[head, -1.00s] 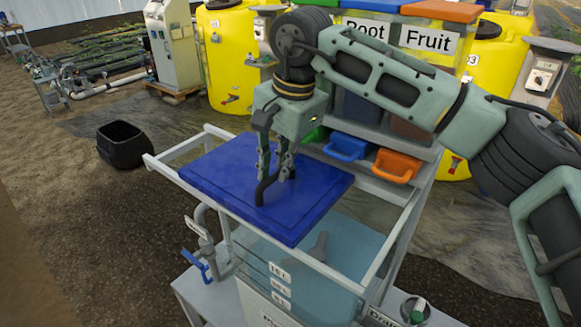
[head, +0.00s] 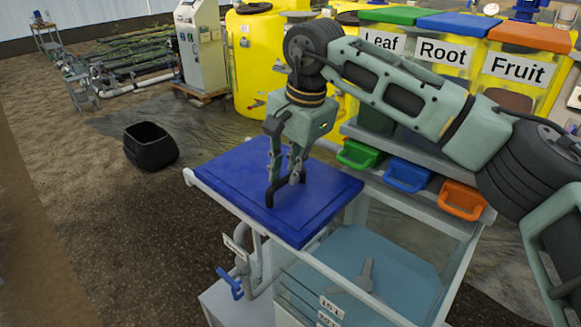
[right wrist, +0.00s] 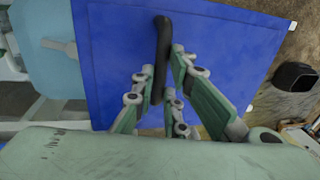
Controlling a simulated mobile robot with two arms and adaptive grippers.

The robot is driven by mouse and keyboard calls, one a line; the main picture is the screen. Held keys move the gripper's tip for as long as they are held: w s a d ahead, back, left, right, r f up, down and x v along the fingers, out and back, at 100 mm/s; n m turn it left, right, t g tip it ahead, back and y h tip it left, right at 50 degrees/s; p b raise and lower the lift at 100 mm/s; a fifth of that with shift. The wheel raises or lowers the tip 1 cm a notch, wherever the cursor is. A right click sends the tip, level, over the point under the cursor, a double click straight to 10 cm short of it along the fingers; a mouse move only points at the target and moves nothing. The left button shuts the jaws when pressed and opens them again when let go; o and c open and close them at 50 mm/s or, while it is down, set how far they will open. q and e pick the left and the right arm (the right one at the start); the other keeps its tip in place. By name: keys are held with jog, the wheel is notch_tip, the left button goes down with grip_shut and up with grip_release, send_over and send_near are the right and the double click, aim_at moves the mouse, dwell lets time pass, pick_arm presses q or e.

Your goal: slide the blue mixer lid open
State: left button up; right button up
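The blue mixer lid (head: 235,178) lies flat on the white rail frame at its left end. To its right, the mixer tank (head: 385,265) is uncovered, with a grey stirrer (head: 366,278) inside. A black bar handle (head: 270,196) stands on the lid. My right gripper (head: 284,178) reaches down to the handle, its fingers closed around it. In the right wrist view the handle (right wrist: 162,50) runs between the fingers, and the blue lid (right wrist: 225,55) fills most of the picture. The fingertips' exact contact is partly hidden. My left gripper is not in view.
Behind the frame are green (head: 358,154), blue (head: 407,175) and orange (head: 461,200) handled bins, below containers labelled Leaf, Root and Fruit. A black bucket (head: 150,147) stands on the ground to the left. A blue-handled valve (head: 230,284) is below the lid.

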jog(key=o, duration=0.4)
notch_tip(320, 180, up, 12)
jog(key=s+d, duration=0.1)
jog(key=d, duration=0.1)
jog(key=shift+s, duration=0.15)
jog(key=shift+s+a+f, duration=0.1)
jog(key=shift+f, duration=0.1)
